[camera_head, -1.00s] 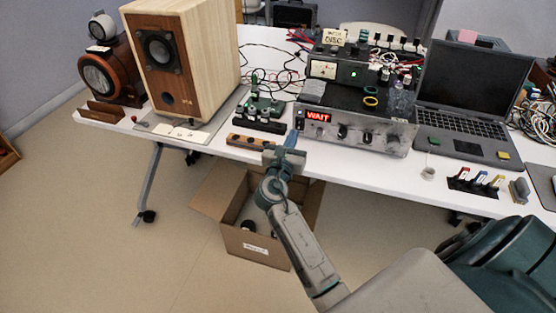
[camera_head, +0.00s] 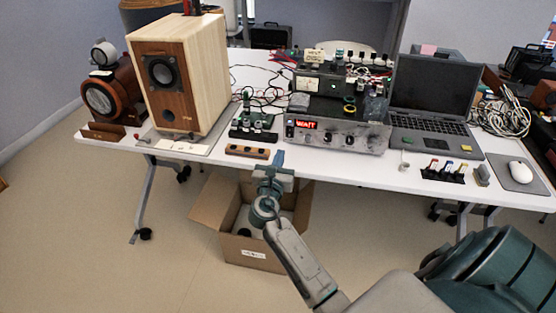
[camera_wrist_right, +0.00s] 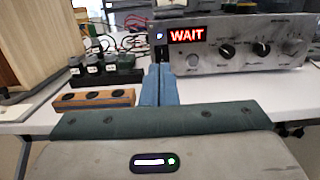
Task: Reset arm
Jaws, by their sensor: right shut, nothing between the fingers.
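My right gripper (camera_head: 277,160) is shut and empty. It points at the front edge of the white table (camera_head: 350,172), just in front of the gap between a wooden block and a silver-fronted device. In the right wrist view its blue fingers (camera_wrist_right: 160,84) are together, with nothing held. The wooden block with dark round spots (camera_head: 247,151) lies left of the fingertips and also shows in the wrist view (camera_wrist_right: 98,99). The device (camera_head: 335,138) shows a red "WAIT" display (camera_wrist_right: 187,35). My left gripper is not in view.
A wooden speaker (camera_head: 190,75) stands at the left beside a dark red round unit (camera_head: 108,93). A laptop (camera_head: 432,98), coloured clips (camera_head: 443,171) and a mouse (camera_head: 521,172) are at the right. An open cardboard box (camera_head: 250,252) is on the floor below my right gripper.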

